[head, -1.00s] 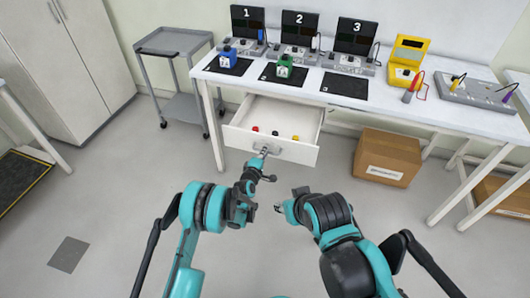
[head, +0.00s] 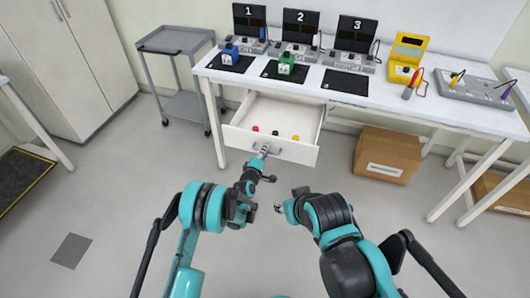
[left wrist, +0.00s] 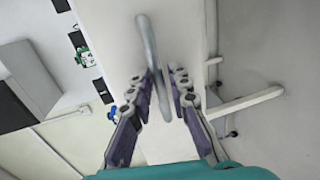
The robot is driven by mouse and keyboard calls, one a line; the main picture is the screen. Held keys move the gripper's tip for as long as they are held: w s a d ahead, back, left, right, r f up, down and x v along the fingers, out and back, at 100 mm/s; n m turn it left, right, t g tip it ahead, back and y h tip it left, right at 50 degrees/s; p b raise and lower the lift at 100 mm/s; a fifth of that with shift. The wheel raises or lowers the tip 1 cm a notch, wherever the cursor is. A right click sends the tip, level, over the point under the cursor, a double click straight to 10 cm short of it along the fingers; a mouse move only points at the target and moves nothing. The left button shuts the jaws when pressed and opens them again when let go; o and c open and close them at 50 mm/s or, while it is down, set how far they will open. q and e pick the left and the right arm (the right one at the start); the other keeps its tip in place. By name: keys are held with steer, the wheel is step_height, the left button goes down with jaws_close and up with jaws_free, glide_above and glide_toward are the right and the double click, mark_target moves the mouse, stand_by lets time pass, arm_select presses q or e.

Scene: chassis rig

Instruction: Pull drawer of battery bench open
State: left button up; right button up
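The white drawer (head: 244,139) of the battery bench (head: 225,83) is pulled partly out. Red, black and yellow pieces lie inside it. Its grey bar handle (left wrist: 148,45) runs between the fingers of my left gripper (left wrist: 165,85) in the left wrist view, close against the left finger.
Numbered stations, a blue block (head: 230,56), a green block (head: 286,64) and a yellow tester (head: 406,58) stand on the bench top. A cardboard box (head: 387,155) sits under the bench on the right. A grey cart (head: 175,42) stands left. The floor before the drawer is clear.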

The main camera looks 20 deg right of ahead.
arm_select(q)
steer(key=v, duration=0.7)
steer(key=shift+s+a, duration=0.1)
steer(key=a+r+m+g+y, duration=0.1)
steer(key=a+r+m, duration=0.1)
steer(key=a+r, duration=0.35)
steer(key=a+r+m+y, duration=0.1)
steer(key=a+r, duration=0.2)
steer(key=r, duration=0.5)
steer(key=s+a+r+m+g+y, duration=0.2)
steer(key=s+a+r+m, duration=0.1)
steer(key=s+a+r, duration=0.6)
steer(key=s+a+m+g+y, duration=0.1)
steer(key=s+a+m+y, duration=0.1)
steer(key=s+a, duration=0.7)
steer(key=s+a+f+m+g+y, duration=0.1)
steer(key=s+a+m+g+y, duration=0.1)
steer(key=s+a, duration=0.7)
steer(key=s+m, duration=0.1)
steer(key=s, duration=0.5)
steer(key=shift+s+a+y, duration=0.15)
steer(key=shift+a+y, duration=0.15)
steer(key=shift+y, duration=0.1)
